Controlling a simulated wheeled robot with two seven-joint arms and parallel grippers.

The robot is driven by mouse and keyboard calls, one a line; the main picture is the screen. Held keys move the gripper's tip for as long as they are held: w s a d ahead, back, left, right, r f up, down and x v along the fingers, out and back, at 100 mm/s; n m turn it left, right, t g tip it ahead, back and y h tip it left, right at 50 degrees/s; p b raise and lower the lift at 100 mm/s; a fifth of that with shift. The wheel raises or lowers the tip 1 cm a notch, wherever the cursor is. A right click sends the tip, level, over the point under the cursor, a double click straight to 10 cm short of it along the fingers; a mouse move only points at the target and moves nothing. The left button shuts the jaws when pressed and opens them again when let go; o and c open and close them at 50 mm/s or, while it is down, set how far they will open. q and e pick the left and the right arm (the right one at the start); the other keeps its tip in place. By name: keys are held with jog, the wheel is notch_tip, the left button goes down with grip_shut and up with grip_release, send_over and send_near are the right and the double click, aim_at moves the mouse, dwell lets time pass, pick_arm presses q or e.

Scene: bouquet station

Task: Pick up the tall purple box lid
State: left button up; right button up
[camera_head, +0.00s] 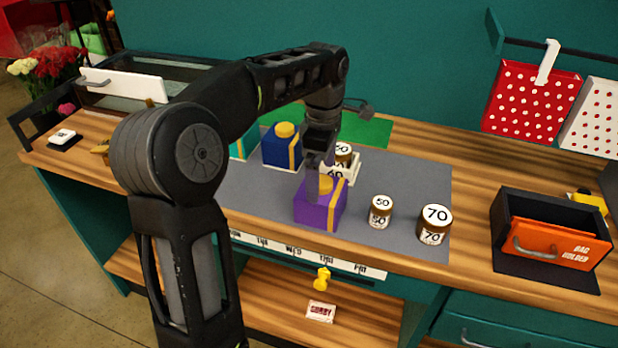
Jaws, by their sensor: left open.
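The purple box (314,213) with a yellow ribbon stripe stands on the grey mat (260,195). Its purple lid (328,188) has a round yellow knob on top, partly hidden by the gripper. My left gripper (320,185) points down over the lid, its fingers open around or just beside the knob; I cannot tell whether they touch it. My right gripper is not in view.
A blue box (282,150) with a yellow knob stands behind left, with a teal box (244,144) beside it. Cylinders marked 50 (380,212) and 70 (434,225) stand to the right. Another weight (344,153) stands behind the gripper.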

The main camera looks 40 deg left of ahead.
aim_at(322, 199)
pick_arm(q)
jog(key=shift+s+d+r, duration=0.1)
jog(key=shift+d, duration=0.15)
jog(key=shift+a+f, duration=0.15)
jog(key=shift+f, duration=1.2)
jog(key=shift+f+p, duration=0.75)
jog(key=shift+f, duration=1.85)
jog(key=shift+c, duration=0.2)
jog(key=c, duration=1.1)
